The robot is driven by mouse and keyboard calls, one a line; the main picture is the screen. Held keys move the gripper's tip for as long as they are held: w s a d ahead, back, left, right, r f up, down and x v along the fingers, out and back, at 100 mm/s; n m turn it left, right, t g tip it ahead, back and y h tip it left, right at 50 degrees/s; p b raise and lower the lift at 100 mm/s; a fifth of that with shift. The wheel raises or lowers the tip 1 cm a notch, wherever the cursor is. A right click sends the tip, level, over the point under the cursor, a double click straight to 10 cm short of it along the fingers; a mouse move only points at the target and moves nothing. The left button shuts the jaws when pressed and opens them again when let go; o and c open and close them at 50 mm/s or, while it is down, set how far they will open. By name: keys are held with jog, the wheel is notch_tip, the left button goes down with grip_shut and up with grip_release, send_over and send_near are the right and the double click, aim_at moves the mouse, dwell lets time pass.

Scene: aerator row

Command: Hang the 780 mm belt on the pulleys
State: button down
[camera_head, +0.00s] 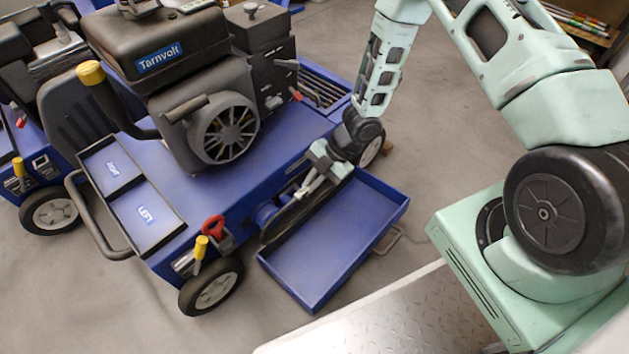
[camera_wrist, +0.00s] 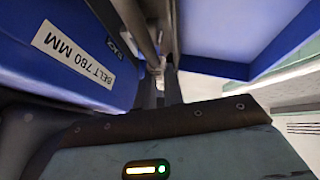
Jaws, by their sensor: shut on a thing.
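My gripper (camera_head: 304,191) is at the side of the blue aerator (camera_head: 225,190), above the inner edge of the open blue tray. It is shut on a dark belt (camera_head: 283,221), which hangs as a narrow black loop along the machine's side. A round blue pulley (camera_head: 265,213) shows beside the loop; I cannot tell whether the belt is around it or only in front of it. In the wrist view, my fingers (camera_wrist: 160,82) reach into a narrow, dark gap. A white label reading "BELT 780 MM" (camera_wrist: 73,60) is on the blue panel at left.
The shallow blue tray (camera_head: 335,245) sticks out from the machine's side and looks empty. A black engine (camera_head: 215,120) sits above the deck. A wheel and a red-handled fitting (camera_head: 214,228) are to the left. A second blue machine (camera_head: 25,160) stands further left.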

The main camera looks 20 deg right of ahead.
jog(key=shift+w+a+p, duration=0.3)
jog(key=shift+w+p, duration=0.2)
jog(key=shift+w, duration=0.2)
jog(key=shift+w+a+p, duration=0.25)
jog(key=shift+w+p, duration=0.2)
jog(key=shift+w, duration=0.2)
jog(key=shift+w+a+p, duration=0.3)
jog(key=shift+w+p, duration=0.2)
jog(key=shift+w, duration=0.2)
jog(key=shift+f, duration=0.4)
dwell(0.5)
jog(key=c, duration=1.4)
grip_release()
jog(key=shift+c, duration=0.2)
jog(key=shift+w+r, duration=0.1)
jog(key=shift+w, duration=0.05)
jog(key=p+v, duration=0.6)
jog(key=v, duration=1.1)
jog(key=shift+s+p, duration=0.2)
jog(key=shift+p, duration=0.1)
jog(key=shift+r, duration=0.1)
